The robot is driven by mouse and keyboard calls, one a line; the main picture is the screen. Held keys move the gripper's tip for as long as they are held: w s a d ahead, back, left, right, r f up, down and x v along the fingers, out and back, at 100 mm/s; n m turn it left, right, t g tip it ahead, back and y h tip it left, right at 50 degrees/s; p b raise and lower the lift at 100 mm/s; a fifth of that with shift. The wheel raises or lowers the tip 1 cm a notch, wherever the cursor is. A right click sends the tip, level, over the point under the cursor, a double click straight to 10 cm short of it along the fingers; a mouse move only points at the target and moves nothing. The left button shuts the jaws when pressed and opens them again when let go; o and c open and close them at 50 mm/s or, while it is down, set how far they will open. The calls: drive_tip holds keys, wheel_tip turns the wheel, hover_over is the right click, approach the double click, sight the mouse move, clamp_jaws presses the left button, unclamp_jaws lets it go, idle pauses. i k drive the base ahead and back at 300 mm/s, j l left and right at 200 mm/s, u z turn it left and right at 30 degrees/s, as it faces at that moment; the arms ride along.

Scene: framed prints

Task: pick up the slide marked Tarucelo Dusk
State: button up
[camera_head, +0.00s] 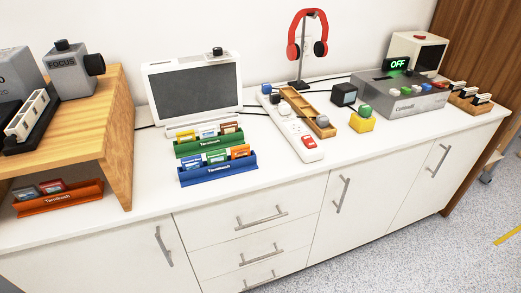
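Small slides stand in three racks on the white counter, their labels too small to read, so I cannot tell which is Tarucelo Dusk. The blue rack (222,174) in front holds a blue slide (192,163), a green slide (216,157) and an orange slide (240,151). The green rack (206,147) just behind holds three slides, a red-brown one (229,128) at its right. The orange rack (60,199) at the left, under the wooden shelf, holds a grey-blue slide (25,193) and a red slide (52,186). My gripper is not in view.
A wooden shelf (115,115) overhangs the orange rack. A grey screen (195,90) stands behind the green rack. A white power strip (290,125) and a wooden tray (306,110) lie to the right. The counter front by the blue rack is clear.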

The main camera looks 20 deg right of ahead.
sight(243, 151)
drive_tip(key=l, duration=2.15)
